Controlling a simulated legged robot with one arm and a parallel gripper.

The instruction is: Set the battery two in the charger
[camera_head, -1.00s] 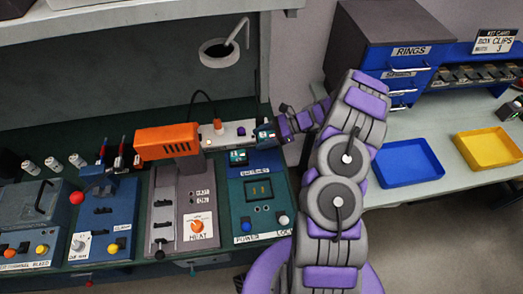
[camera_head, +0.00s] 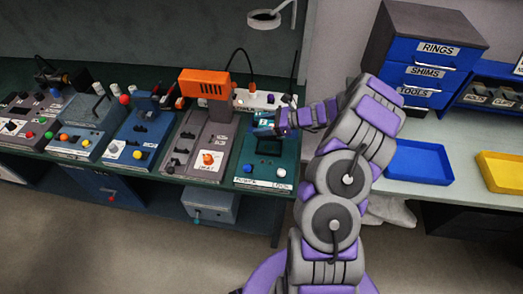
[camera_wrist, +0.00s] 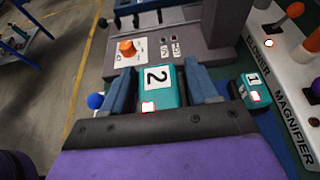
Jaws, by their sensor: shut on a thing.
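Battery two (camera_wrist: 158,88) is a teal block with a white label marked 2 and a lit red-orange patch. It sits between the two blue-grey fingers of my gripper (camera_wrist: 160,80), which is shut on it. In the head view my gripper (camera_head: 268,127) is over the back part of the teal charger (camera_head: 263,183), which has POWER and LOCK labels along its front. The gripper and battery cover part of the charger, so I cannot tell whether the battery touches the slot.
A second teal battery marked 1 (camera_wrist: 253,92) is right of my gripper in the wrist view. The grey heat station with an orange heater (camera_head: 205,84) stands left of the charger. A white strip (camera_head: 262,99) lies behind. A blue tray (camera_head: 418,162) is on the right bench.

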